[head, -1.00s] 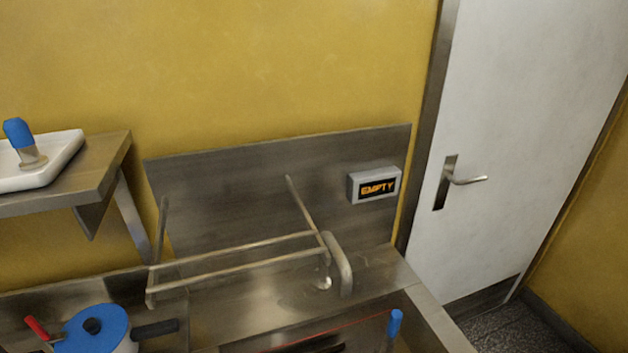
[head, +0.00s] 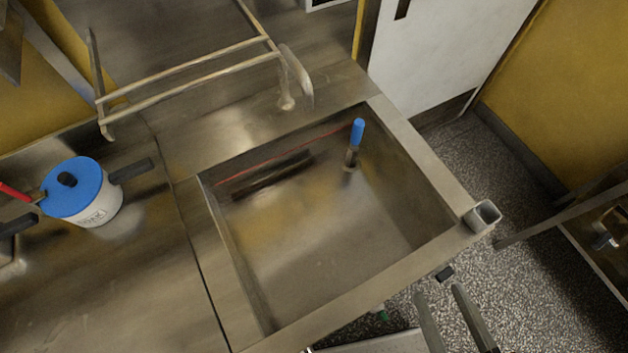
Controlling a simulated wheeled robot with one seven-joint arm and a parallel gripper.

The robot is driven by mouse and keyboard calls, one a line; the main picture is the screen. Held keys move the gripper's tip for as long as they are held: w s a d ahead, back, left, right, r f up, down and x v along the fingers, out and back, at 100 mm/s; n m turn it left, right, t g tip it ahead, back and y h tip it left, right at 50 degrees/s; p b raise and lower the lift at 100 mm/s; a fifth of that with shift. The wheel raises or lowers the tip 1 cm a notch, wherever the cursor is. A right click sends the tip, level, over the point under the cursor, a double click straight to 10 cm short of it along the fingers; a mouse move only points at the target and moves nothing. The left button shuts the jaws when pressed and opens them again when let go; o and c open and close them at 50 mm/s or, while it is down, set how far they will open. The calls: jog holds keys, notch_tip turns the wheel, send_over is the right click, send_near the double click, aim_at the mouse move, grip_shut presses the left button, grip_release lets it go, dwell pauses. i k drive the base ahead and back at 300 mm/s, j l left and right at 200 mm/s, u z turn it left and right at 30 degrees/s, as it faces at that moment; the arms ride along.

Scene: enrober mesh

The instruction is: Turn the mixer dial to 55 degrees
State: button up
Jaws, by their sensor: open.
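I cannot make out a mixer dial with a scale in the head view. The gripper's lower part is cut off by the frame.
A steel sink (head: 231,262) holds an upright blue-topped pipe (head: 356,140). A curved tap (head: 300,80) and a wire rack (head: 180,75) stand behind it. A blue-lidded white pot (head: 85,190) is left. A grey square holder (head: 484,215) is at the sink's right corner. Speckled floor lies right.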

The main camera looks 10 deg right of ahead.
aim_at(444, 272)
jog(key=k+l+u, duration=0.1)
jog(key=k+l, duration=0.7)
jog(key=k, duration=0.15)
